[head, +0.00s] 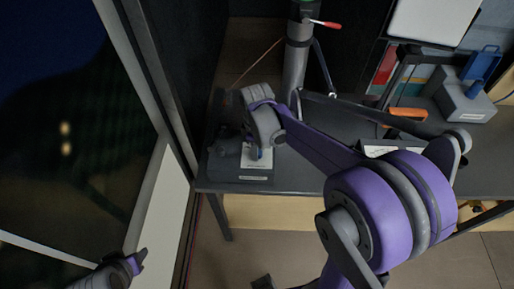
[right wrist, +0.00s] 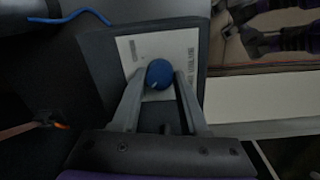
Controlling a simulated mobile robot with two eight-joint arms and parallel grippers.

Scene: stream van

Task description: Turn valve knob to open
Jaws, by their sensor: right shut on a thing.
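The valve knob is a small round blue knob (right wrist: 158,73) in front of a white printed plate (right wrist: 183,45) on a dark box (right wrist: 98,55). In the head view the dark box (head: 228,166) stands at the left front corner of the bench, and a bit of the blue knob (head: 259,154) shows below my wrist. My right gripper (right wrist: 158,80) is shut on the knob, one finger on each side. My left gripper (head: 138,262) is at the lower left of the head view, away from the bench; its fingers are too dark to read.
The dark bench (head: 310,170) carries a grey post (head: 296,65), an orange-handled tool (head: 408,112) and a grey box with a blue handle (head: 465,98). A window frame (head: 165,90) runs close to the left of the bench. The floor (head: 280,245) in front looks mostly clear.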

